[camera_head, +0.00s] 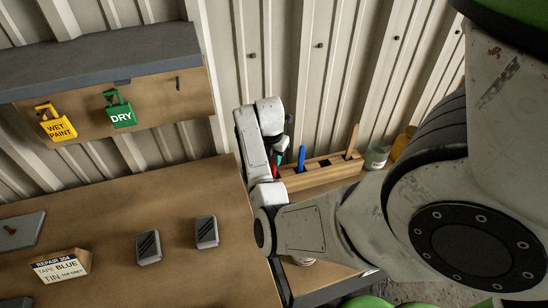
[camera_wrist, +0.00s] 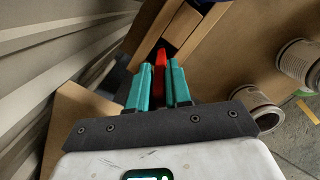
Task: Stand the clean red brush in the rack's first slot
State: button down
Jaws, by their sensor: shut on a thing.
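The red brush (camera_wrist: 161,57) is held between the teal fingers of my gripper (camera_wrist: 160,68) in the wrist view. In the head view only a sliver of red (camera_head: 274,170) shows, beside my arm. The wooden rack (camera_head: 325,176) stands at the wall end of the bench, with a blue handle (camera_head: 301,158) and a plain wooden handle (camera_head: 353,140) upright in it. The rack (camera_wrist: 183,22) is just beyond the fingertips in the wrist view, with dark openings between its bars. The brush's lower end is hidden, so I cannot tell how deep it sits.
A glass jar (camera_head: 376,157) and a yellow container (camera_head: 402,143) are right of the rack. A yellow WET PAINT tag (camera_head: 57,123) and green DRY tag (camera_head: 120,111) hang at left. A REPAIR 304 card (camera_head: 62,266) and two dark-faced blocks (camera_head: 148,246) are on the bench.

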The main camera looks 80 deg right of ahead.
jog(key=shift+f, duration=0.1)
jog(key=c, duration=1.1)
grip_release()
jog(key=shift+o, duration=0.2)
